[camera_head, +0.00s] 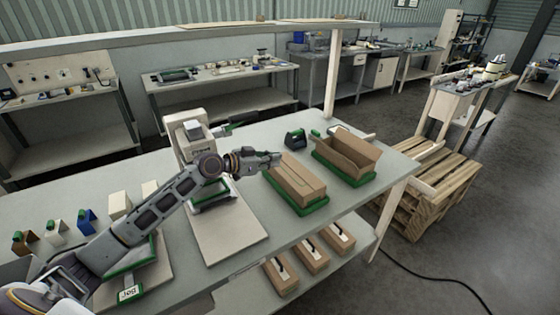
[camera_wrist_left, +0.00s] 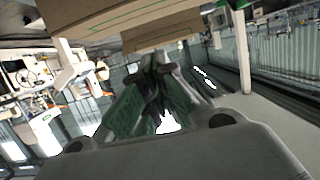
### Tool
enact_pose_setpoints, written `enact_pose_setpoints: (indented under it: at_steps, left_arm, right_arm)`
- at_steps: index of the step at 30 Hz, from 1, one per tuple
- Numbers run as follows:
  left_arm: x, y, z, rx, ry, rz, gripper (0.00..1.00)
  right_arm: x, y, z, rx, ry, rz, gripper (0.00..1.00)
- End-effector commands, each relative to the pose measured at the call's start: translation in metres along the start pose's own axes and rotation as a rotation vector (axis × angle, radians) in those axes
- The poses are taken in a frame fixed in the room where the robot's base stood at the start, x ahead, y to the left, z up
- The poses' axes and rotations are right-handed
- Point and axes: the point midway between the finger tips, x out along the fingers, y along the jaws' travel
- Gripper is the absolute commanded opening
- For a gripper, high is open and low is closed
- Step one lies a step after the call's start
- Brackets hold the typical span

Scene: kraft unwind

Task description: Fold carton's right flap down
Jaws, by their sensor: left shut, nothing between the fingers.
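A brown carton (camera_head: 300,184) sits in a green-edged holder (camera_head: 301,209) on the bench. Its top looks mostly covered, with a line along its length; I cannot tell exactly how each flap lies. My left gripper (camera_head: 275,158) is at the carton's far left end, shut and empty; I cannot tell if it touches. In the left wrist view the gripper's dark fingers (camera_wrist_left: 155,92) are together, and brown cardboard (camera_wrist_left: 160,32) spans the top of the picture, close to them. My right gripper is not in view.
A second, open-topped carton (camera_head: 352,152) stands in its own green holder to the right. A dark green-trimmed device (camera_head: 295,139) sits behind. A pale machine (camera_head: 193,135) stands left. Several flat brown boxes (camera_head: 310,253) lie on the shelf below.

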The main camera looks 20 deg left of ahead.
Motion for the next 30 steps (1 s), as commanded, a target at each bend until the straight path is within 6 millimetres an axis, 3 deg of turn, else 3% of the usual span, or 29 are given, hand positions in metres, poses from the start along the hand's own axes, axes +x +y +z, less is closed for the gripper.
enact_pose_setpoints:
  at_steps: [9, 30]
  left_arm:
    - [-0.017, 0.000, 0.001, 0.001, 0.000, 0.000, 0.00]
    - [-0.019, 0.000, 0.000, 0.001, 0.000, 0.000, 0.00]
  right_arm:
    - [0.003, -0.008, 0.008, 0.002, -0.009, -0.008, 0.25]
    - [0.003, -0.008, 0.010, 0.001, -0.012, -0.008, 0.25]
